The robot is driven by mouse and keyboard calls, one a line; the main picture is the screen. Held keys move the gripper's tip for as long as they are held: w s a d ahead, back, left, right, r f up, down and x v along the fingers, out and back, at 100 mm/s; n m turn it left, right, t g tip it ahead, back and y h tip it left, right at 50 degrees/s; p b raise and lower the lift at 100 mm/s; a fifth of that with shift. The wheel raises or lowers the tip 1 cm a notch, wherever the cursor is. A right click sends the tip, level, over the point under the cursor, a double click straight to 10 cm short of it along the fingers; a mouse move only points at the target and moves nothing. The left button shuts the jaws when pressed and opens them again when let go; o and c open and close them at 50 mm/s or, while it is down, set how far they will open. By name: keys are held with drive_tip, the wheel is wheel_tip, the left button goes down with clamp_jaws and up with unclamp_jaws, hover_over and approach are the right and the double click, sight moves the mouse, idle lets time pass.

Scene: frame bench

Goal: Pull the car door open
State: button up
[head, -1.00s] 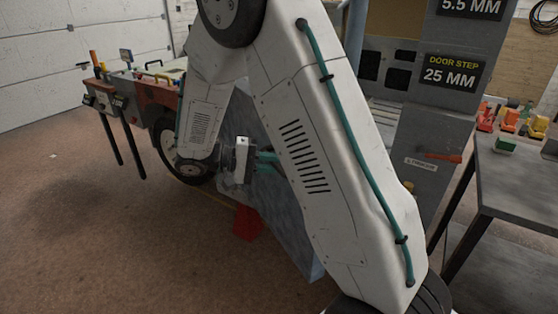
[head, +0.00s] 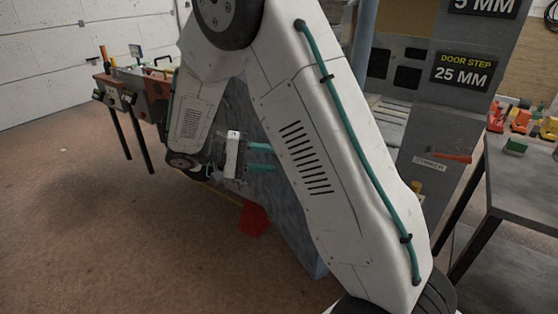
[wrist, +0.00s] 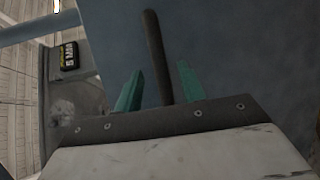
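The car door is a blue-grey panel (head: 290,215) behind my arm in the head view. It stands out at an angle from the grey frame and fills much of the wrist view (wrist: 240,50). A dark bar handle (wrist: 154,50) runs up the panel. My gripper (head: 263,158) is at the door's face with its teal fingers apart. In the wrist view the fingers (wrist: 160,88) show either side of the handle's lower end, with a gap on each side. How deep they reach around it cannot be told. My arm hides much of the door.
A red object (head: 254,220) is on the floor by the door's lower edge. A dark table (head: 525,185) with small coloured items stands at right. A bench with tools (head: 140,85) stands at back left. The floor at left is clear.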

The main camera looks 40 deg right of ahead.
drive_tip(key=v, duration=0.3)
drive_tip(key=shift+w+a, duration=0.25)
drive_tip(key=shift+a, duration=0.1)
drive_tip(key=s+a+r+n+t+y, duration=0.1)
drive_tip(key=s+r+t+y, duration=0.1)
drive_tip(key=s, duration=0.6)
drive_tip(key=s+a+r+n+t+y, duration=0.2)
drive_tip(key=s+r+t+y, duration=0.1)
drive_tip(key=s+y, duration=0.4)
drive_tip(key=s+a+r+n+t+y, duration=0.1)
drive_tip(key=s+r+n+t+y, duration=0.1)
drive_tip(key=s, duration=0.9)
drive_tip(key=r+t+y, duration=0.1)
drive_tip(key=t+y, duration=0.1)
drive_tip(key=shift+a+r+t+y, duration=0.25)
drive_tip(key=shift+a+t+y, duration=0.05)
drive_tip(key=shift+a, duration=0.05)
